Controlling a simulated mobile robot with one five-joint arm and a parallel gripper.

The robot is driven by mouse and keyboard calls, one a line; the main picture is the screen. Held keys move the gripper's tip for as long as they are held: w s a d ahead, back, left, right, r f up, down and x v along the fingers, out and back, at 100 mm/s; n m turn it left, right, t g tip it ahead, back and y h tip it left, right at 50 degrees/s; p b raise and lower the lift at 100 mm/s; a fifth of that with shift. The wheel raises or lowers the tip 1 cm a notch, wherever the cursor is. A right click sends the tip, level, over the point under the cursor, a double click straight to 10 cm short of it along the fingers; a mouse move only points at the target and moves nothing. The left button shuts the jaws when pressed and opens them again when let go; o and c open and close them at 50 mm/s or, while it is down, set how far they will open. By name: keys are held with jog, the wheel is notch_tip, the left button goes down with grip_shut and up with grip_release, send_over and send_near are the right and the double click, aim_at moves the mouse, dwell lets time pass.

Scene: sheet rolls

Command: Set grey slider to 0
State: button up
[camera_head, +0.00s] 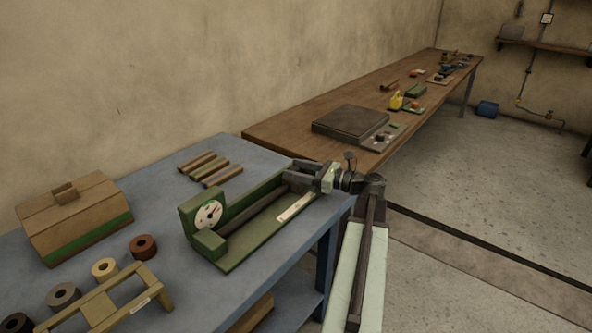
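A green bench device with a round white dial (208,215) at its left end stands on the blue-grey table. A dark rail (252,213) runs along it to the right, with a pale scale strip (297,207) on its front side. My gripper (290,177) reaches in from the right at the device's far right end, its dark fingers pointing left around the end of the rail. The grey slider cannot be told apart from the dark fingers there; it may be between or behind them. Whether the fingers touch or grip it cannot be seen. The scale's marks are too small to read.
A wooden box (75,215), several rolls such as a red-brown one (143,246), and a wooden frame (105,307) occupy the table's left. Several sticks (210,168) lie behind the device. A brown workbench (290,125) with a flat scale (352,122) stands beyond. Floor at right is open.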

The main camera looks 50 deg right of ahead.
grip_shut()
dwell(1.4)
